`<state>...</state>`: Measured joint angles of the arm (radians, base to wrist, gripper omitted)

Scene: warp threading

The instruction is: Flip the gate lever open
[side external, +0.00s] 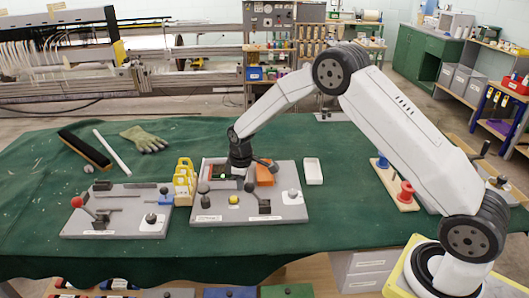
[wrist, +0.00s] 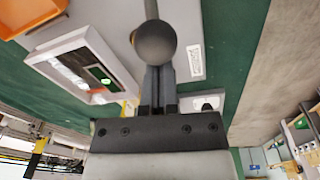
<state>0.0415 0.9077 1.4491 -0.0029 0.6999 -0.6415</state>
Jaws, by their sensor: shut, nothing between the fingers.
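My gripper (side external: 240,170) is low over the middle grey board (side external: 225,215) in the side view. In the wrist view my gripper's two dark fingers (wrist: 159,92) are together with nothing between them. A lever with a dark ball knob (wrist: 155,42) and a grey stem stands right in front of the fingers and hides their tips; I cannot tell whether they touch. It appears to be the gate lever, but no readable label confirms this. In the side view a dark lever (side external: 251,187) rises from a block on that board, near my gripper.
A white-framed window (wrist: 85,65) and an orange tray (wrist: 30,14) are beside the knob. A second grey board (side external: 118,222) with a red-knobbed lever (side external: 77,202) is at left. A white tray (side external: 313,171) lies right.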

